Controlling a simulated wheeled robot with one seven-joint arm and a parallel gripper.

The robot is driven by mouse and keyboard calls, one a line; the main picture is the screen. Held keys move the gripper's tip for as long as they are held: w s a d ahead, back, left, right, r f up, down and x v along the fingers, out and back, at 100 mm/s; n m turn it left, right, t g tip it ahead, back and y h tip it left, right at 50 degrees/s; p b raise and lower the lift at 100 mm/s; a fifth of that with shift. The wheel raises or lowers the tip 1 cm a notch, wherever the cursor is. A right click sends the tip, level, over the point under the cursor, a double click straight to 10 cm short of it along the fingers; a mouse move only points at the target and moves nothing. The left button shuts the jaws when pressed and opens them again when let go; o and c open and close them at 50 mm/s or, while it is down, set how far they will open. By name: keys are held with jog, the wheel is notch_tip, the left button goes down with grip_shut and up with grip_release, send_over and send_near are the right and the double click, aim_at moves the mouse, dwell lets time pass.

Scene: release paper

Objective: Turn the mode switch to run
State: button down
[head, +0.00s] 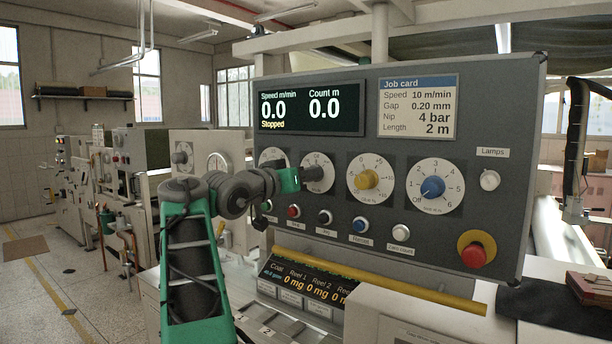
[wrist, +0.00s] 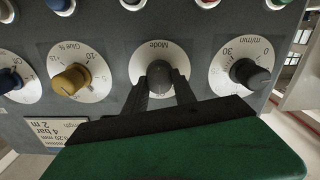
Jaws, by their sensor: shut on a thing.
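The mode switch is a dark grey knob (wrist: 158,72) on a white dial marked "Mode", seen upside down in the wrist view. My gripper (wrist: 160,92) has its two dark fingers on either side of this knob and is shut on it. In the head view my gripper (head: 311,174) reaches the mode dial (head: 320,159) from the left and hides most of its knob. The pointer's exact setting and the dial's position words cannot be read. The display (head: 311,107) reads speed 0.0, count 0.0 and "Stopped".
The grey panel (head: 500,130) also carries a dark speed knob (wrist: 250,74), a yellow glue knob (head: 367,179) and a blue knob (head: 432,187). Several push buttons sit below. A red emergency button (head: 473,254) is at lower right. A yellow bar (head: 400,284) runs beneath the panel.

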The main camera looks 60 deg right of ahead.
jog(key=shift+m, duration=0.3)
jog(key=m+b, duration=0.4)
jog(key=m, duration=0.4)
jog(key=shift+s+f, duration=0.1)
jog(key=shift+m+b, duration=0.3)
dwell(0.4)
jog(key=c, duration=1)
grip_release()
jog(key=shift+a, duration=0.1)
